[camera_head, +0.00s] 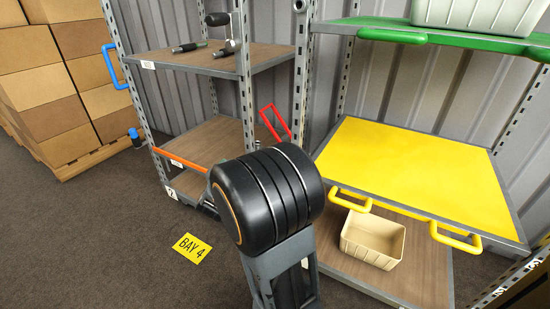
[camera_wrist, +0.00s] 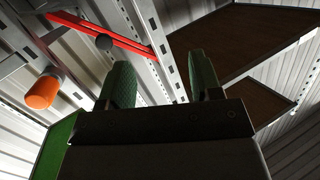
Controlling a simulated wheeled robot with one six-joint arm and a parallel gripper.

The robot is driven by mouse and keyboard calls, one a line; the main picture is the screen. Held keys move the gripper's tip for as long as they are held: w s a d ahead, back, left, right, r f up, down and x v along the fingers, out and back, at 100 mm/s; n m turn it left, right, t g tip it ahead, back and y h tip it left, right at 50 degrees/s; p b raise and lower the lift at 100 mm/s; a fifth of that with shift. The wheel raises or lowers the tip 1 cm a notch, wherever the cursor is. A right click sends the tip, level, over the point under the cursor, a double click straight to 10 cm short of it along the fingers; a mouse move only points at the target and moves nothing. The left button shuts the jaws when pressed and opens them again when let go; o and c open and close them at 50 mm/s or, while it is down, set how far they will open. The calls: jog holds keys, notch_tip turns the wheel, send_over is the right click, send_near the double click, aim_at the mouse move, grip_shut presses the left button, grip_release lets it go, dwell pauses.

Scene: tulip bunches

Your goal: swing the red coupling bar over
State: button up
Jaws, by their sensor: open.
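The red coupling bar (camera_head: 275,122) shows in the head view between the two racks, as a slanted red loop just behind my dark arm link. Its lower part is hidden there. In the wrist view the red bar (camera_wrist: 95,33) runs from upper left towards a slotted grey post, with a dark round knob beside it. My gripper (camera_wrist: 160,85) shows in the wrist view with its two green fingers apart and nothing between them. The bar lies up and left of the fingers in that picture; no contact is visible. In the head view my gripper is not clearly seen, with my arm in front.
The left rack has wooden shelves (camera_head: 210,140), an orange handle (camera_head: 182,161) and black-gripped items on top. The right rack has a yellow shelf (camera_head: 400,165) and a cream bin (camera_head: 372,240) below. An orange knob (camera_wrist: 42,92) is near my gripper. Floor at left is open.

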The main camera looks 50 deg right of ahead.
jog(key=s+d+f+m+g+h+b, duration=0.1)
jog(key=s+d+f+m+g+h, duration=0.15)
jog(key=s+d+g+h, duration=0.2)
jog(key=shift+m, duration=0.45)
jog(key=shift+r+b+x, duration=0.15)
jog(key=shift+b+x, duration=0.55)
jog(key=shift+x, duration=1.65)
jog(key=shift+r+b+x, duration=0.2)
jog(key=shift+b+x, duration=0.5)
jog(key=shift+x, duration=1.7)
jog(key=shift+r+b+x, duration=0.15)
jog(key=shift+b+x, duration=0.55)
jog(key=shift+x, duration=1.65)
jog(key=shift+s, duration=0.15)
grip_shut()
